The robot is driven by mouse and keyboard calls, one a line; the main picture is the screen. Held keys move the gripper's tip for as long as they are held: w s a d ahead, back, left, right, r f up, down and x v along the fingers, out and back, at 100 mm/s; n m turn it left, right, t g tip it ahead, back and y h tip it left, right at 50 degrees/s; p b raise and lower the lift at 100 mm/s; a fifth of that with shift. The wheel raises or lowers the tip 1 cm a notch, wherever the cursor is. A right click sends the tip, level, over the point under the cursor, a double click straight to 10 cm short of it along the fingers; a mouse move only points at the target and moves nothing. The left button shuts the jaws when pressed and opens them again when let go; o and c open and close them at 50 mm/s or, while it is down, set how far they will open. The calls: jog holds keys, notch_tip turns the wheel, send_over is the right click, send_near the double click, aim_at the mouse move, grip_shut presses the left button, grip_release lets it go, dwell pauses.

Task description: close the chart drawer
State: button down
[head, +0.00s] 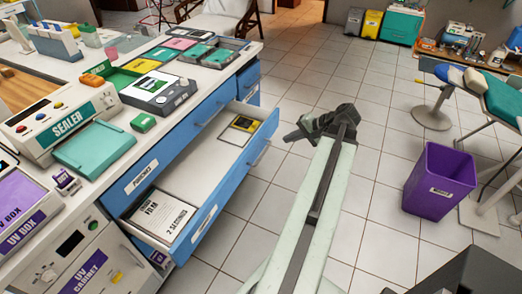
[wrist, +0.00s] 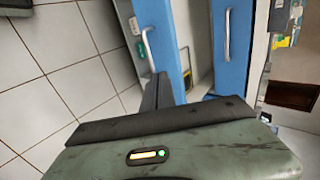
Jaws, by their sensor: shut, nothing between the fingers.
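The chart drawer (head: 232,181) stands pulled out from the blue cabinet, its blue front turned toward the aisle. Inside it lie a white printed card (head: 160,215) at the near end and a yellow and black item (head: 244,123) at the far end. My gripper (head: 296,132) is shut and empty, in the aisle just right of the far end of the drawer front. In the wrist view a blue drawer front (wrist: 167,35) with a metal handle (wrist: 148,48) is ahead of the dark finger (wrist: 155,92). I cannot tell whether they touch.
The counter above holds a sealer (head: 62,118), a teal tray (head: 95,148) and several coloured boxes. A purple bin (head: 440,180) stands on the floor at right, near a dental chair (head: 495,95). The tiled floor between the cabinet and the bin is mostly clear.

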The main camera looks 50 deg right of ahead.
aim_at(255, 144)
jog(key=shift+w+a+r+b+x, duration=0.1)
jog(key=shift+w+r+b+x, duration=0.25)
jog(key=shift+b+x, duration=1.3)
jog(key=shift+w+a+r+b+x, duration=0.1)
jog(key=shift+w+r+b+x, duration=0.35)
jog(key=shift+x, duration=2.2)
jog(key=shift+w+a+r+b+x, duration=0.15)
jog(key=shift+r+b+x, duration=0.15)
jog(key=shift+b+x, duration=1.4)
jog(key=shift+w+f+p, duration=0.35)
jog(key=shift+p, duration=0.1)
